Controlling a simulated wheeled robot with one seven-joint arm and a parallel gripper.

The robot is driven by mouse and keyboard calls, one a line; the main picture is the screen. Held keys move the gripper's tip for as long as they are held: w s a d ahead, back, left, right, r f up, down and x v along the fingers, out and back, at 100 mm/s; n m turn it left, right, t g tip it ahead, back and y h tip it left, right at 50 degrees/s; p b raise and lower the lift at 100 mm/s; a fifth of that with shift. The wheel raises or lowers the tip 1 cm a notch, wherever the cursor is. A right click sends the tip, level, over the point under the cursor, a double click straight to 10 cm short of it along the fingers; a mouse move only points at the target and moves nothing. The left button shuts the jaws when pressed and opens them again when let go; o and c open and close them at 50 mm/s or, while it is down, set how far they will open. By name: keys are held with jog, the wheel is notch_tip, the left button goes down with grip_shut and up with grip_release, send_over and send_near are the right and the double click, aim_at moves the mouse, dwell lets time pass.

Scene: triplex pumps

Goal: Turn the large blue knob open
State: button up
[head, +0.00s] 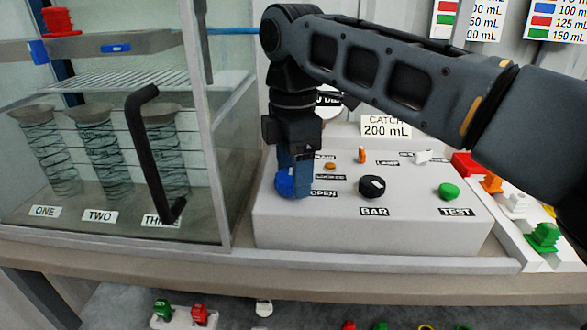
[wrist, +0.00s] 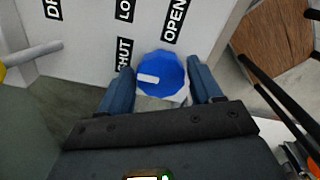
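The large blue knob (head: 284,184) is at the left end of the light grey control box (head: 370,235), partly hidden by my gripper. It also shows in the wrist view (wrist: 168,70), where its white pointer mark points left, near the SHUT label (wrist: 124,54). The OPEN label (wrist: 175,20) is above the knob there. My gripper (head: 298,190) reaches down at the knob. In the wrist view the fingers (wrist: 160,65) stand apart on either side of the knob, with a small gap visible at each side.
The box also carries a black BAR knob (head: 372,187), a green TEST button (head: 449,191) and small orange and white switches. A glass cabinet with a black handle (head: 150,150) stands close on the left. Coloured parts (head: 543,238) lie to the right.

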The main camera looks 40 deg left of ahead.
jog(key=c, duration=0.7)
jog(key=shift+r, duration=0.1)
jog(key=shift+p, duration=0.35)
jog(key=m+p, duration=0.1)
jog(key=p, duration=0.1)
jog(key=m+p, duration=0.1)
jog(key=p, duration=0.1)
jog(key=shift+s+r+m, duration=0.15)
jog(key=shift+r+m, duration=0.05)
jog(key=shift+m, duration=0.1)
jog(key=m+p, duration=0.3)
jog(key=p, duration=0.1)
jog(key=shift+d+m+p, duration=0.1)
jog(key=shift+m+p, duration=0.2)
jog(key=m+p, duration=0.6)
jog(key=shift+s+f, duration=0.1)
jog(key=shift+s, duration=0.05)
jog(key=m+p, duration=0.2)
jog(key=m, duration=0.1)
jog(key=shift+f+m, duration=0.15)
jog(key=shift+m, duration=1.15)
